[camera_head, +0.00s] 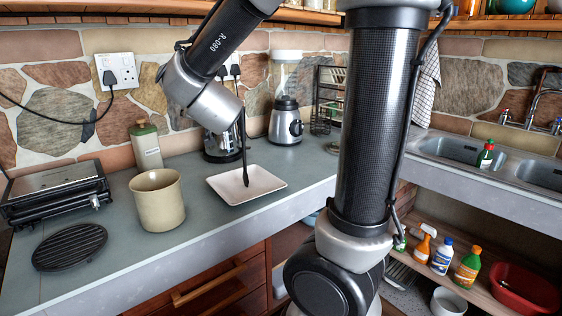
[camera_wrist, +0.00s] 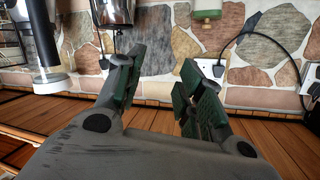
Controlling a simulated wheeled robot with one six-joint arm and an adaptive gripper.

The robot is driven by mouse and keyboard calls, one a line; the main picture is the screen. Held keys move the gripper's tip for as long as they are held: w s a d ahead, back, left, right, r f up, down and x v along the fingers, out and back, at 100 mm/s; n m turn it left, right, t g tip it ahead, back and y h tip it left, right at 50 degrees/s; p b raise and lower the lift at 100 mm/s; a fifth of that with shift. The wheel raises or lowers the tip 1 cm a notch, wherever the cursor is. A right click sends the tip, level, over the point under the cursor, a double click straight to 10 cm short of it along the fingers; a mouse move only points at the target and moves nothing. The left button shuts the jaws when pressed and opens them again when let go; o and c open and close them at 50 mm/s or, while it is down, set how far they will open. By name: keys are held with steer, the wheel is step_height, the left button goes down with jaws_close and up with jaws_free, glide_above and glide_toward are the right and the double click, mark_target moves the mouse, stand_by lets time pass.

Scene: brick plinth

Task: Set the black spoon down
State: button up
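The black spoon (camera_head: 245,150) shows in the head view as a thin dark upright shape below my wrist. Its lower end is over the pale square plate (camera_head: 225,191) on the counter; I cannot tell whether it touches. In the wrist view my gripper (camera_wrist: 160,60) has its two dark green fingers apart, with the stone wall showing through the gap. I see no spoon between them there. In the head view the fingers are hidden behind my silver wrist.
A beige pot (camera_head: 158,203) stands left of the plate, with a green-grey bottle (camera_head: 147,147) behind it. A coffee maker (camera_head: 222,148) and a blender (camera_head: 286,115) stand behind the plate. A black grill (camera_head: 55,195) and a round ribbed black plate (camera_head: 70,247) lie at left.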

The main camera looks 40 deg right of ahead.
steer(key=s+d+f+n+g+y, duration=0.1)
steer(key=s+d+f+n+g, duration=0.1)
steer(key=s, duration=0.8)
steer(key=s+d+f+n+g+y, duration=0.1)
steer(key=s+g, duration=0.4)
steer(key=s, duration=0.5)
steer(key=s+d+f+n+g+y, duration=0.1)
steer(key=s+d+f+g, duration=0.3)
steer(key=s, duration=0.6)
steer(key=shift+s+f+n, duration=0.15)
steer(key=shift+s+n, duration=0.1)
steer(key=shift+n, duration=0.55)
steer(key=shift+a, duration=0.1)
